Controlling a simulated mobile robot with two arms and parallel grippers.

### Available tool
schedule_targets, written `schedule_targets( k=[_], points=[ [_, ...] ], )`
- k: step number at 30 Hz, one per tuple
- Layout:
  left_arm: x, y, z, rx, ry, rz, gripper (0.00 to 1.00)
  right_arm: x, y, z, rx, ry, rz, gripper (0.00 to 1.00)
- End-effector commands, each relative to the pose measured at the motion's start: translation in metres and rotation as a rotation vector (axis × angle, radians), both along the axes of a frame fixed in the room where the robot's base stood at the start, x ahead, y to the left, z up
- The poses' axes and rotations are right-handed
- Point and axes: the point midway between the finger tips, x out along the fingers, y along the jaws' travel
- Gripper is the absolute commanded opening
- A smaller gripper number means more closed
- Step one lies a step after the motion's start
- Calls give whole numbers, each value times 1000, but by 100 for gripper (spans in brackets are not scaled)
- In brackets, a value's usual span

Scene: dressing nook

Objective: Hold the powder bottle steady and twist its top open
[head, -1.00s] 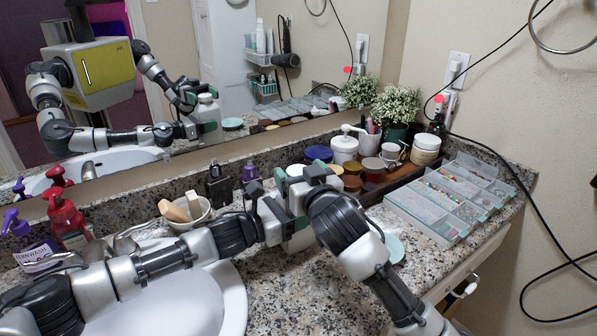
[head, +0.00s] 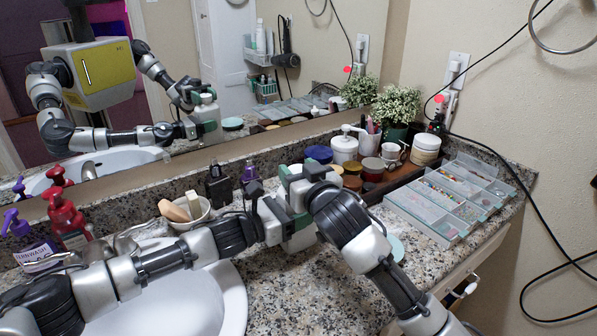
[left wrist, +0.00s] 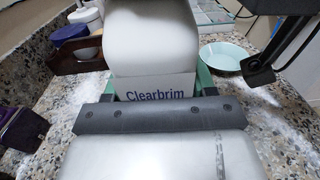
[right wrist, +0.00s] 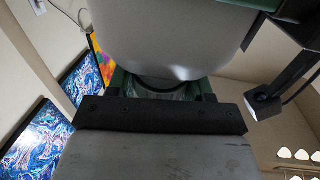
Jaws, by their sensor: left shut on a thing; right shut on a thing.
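The white powder bottle (left wrist: 152,45), lettered "Clearbrim", stands upright between the fingers of my left gripper (left wrist: 155,90) in the left wrist view. In the head view my left gripper (head: 298,232) is shut on its body, which the arms largely hide. The bottle shows again in the mirror. My right gripper (head: 297,176) is at the bottle's top, above the left one, and shut on it. In the right wrist view my right gripper's green fingers (right wrist: 165,88) close around a dark, shadowed part by a pale rounded surface. How far the top has turned cannot be seen.
A turquoise dish (left wrist: 224,56) lies close by on the granite counter, with white dusty patches around. A wooden tray of jars (head: 376,193) and a clear organizer (head: 448,200) stand right. A sink (head: 236,300), brush cup (head: 186,222) and pump bottles (head: 66,220) are left.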

Motion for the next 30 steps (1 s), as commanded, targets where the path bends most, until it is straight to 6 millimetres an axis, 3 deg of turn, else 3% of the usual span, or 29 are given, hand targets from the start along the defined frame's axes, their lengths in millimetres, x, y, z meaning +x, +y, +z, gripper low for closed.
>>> schedule_targets(
  k=[9, 23, 24, 28, 30],
  points=[
    [0, 0, 0, 1, -2, -1, 23, 0, -1, 1, -5, -5, 174, 27],
    [0, 0, 0, 1, -1, -1, 23, 0, -1, 1, 2, -1, 207, 27],
    [0, 0, 0, 1, -1, -1, 23, 0, -1, 1, 2, -1, 206, 57],
    [0, 0, 0, 1, -1, -1, 23, 0, -1, 0, 2, -1, 206, 77],
    [0, 0, 0, 1, -1, -1, 23, 0, -1, 0, 2, -1, 206, 77]
  ],
)
